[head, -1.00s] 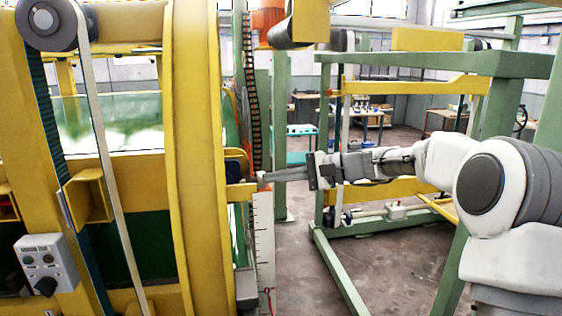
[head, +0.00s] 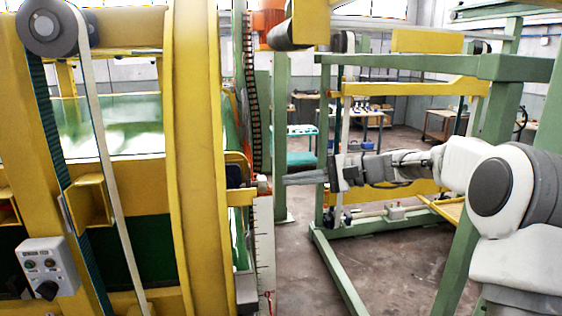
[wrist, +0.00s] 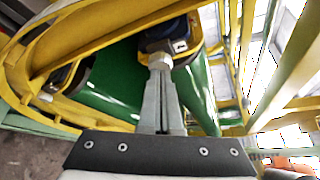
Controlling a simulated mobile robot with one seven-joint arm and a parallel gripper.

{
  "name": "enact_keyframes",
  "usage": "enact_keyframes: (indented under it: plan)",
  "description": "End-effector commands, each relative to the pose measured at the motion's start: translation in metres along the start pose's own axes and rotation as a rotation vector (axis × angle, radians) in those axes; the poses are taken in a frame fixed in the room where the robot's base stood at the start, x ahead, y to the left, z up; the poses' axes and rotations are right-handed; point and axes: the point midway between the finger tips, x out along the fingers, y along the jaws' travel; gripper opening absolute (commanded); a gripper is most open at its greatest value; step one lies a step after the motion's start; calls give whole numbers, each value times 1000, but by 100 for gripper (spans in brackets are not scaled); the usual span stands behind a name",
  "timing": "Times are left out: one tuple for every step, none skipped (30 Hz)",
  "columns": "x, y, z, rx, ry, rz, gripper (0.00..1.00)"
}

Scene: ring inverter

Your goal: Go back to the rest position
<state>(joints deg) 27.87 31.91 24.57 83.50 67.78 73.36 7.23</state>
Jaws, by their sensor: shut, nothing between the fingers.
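My gripper (head: 287,180) is shut and empty in the head view. It points left toward the yellow ring machine (head: 196,150), and a gap lies between its fingertips and the machine's edge. In the wrist view my gripper (wrist: 162,75) shows its two fingers together. Beyond the fingertips in that view is a metal fitting (wrist: 160,60) under a dark block on the yellow frame. My arm reaches in from the right of the head view.
A grey control box (head: 46,268) is on the machine at the lower left. A green frame (head: 340,270) with yellow bars stands behind and below my arm. Tables (head: 440,122) stand at the back. Bare floor (head: 400,255) shows below my arm.

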Motion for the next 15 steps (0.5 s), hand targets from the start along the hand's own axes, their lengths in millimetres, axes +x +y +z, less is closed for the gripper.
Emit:
enact_keyframes:
  plan:
    - [-6,-2,-3,1,1,-1,0]
    - [-9,-2,-4,1,1,-1,0]
    - [-12,-1,-6,0,0,-1,0]
    - [-13,-1,-6,0,0,0,0]
    - [-14,0,-7,0,0,0,0]
    - [-14,0,-7,0,0,0,0]
    - [-14,0,-7,-1,0,0,0]
    - [-14,0,-7,-1,0,0,0]
    - [-14,0,-7,-1,0,0,0]
    - [-13,0,-7,-1,0,0,0]
    - [-13,0,-7,-1,0,0,0]
    - [-13,0,-7,-1,0,2,0]
    - [-13,1,-6,-3,1,5,0]
    - [-12,1,-5,-6,2,12,0]
    - [-10,3,-2,-13,6,27,0]
